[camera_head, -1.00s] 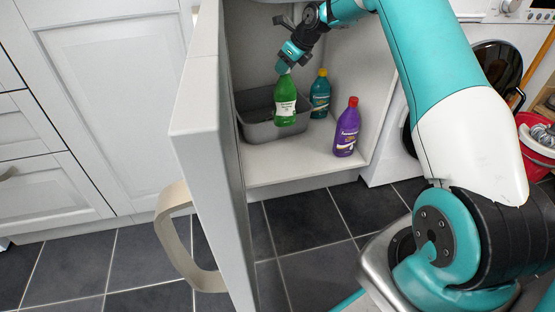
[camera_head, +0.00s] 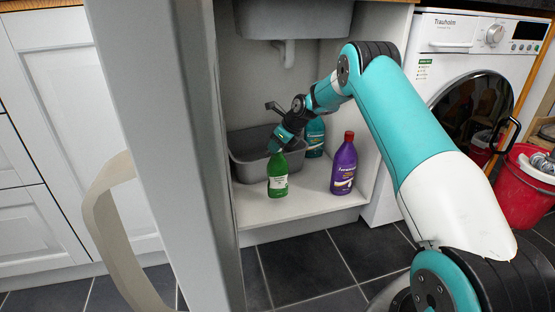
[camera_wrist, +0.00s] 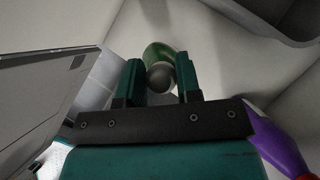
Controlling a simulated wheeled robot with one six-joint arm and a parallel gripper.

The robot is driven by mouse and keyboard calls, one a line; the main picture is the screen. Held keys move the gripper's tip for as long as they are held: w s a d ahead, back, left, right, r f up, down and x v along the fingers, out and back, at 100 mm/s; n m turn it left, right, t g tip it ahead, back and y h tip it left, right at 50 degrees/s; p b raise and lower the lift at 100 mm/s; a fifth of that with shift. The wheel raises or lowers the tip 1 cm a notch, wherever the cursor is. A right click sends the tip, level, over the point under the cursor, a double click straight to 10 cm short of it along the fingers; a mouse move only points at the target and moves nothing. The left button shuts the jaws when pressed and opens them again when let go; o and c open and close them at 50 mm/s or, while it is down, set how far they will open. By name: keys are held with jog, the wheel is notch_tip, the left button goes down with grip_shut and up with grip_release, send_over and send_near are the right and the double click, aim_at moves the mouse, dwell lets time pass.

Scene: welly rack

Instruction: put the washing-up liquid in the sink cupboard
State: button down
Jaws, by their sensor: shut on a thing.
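The green bottle (camera_head: 277,178) with a white label, which I take to be the washing-up liquid, is upright inside the open sink cupboard (camera_head: 300,207). It is in front of the grey tub, close to the cupboard floor; I cannot tell whether its base touches. My gripper (camera_head: 276,146) is shut on the bottle's top from above. In the wrist view the green bottle (camera_wrist: 156,52) shows between the two fingers (camera_wrist: 160,75), with its round grey top near them. Most of its body is hidden there.
The grey tub (camera_head: 245,170) stands behind the bottle. A teal bottle (camera_head: 315,138) and a purple bottle (camera_head: 344,165) stand to the right. The open door (camera_head: 165,130) with its handle is on the left. A sink drain pipe (camera_head: 288,52) hangs above.

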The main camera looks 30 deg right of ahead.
aim_at(278, 153)
notch_tip(278, 153, down, 4)
jog(key=shift+r+b, duration=0.1)
jog(key=shift+b, duration=0.8)
jog(key=c, duration=0.8)
grip_release()
jog(key=shift+s+d+r, duration=0.1)
jog(key=shift+s+r, duration=0.05)
jog(key=shift+r, duration=0.1)
jog(key=p+v, duration=0.6)
jog(key=v, duration=0.5)
jog(key=shift+s+d+r, duration=0.1)
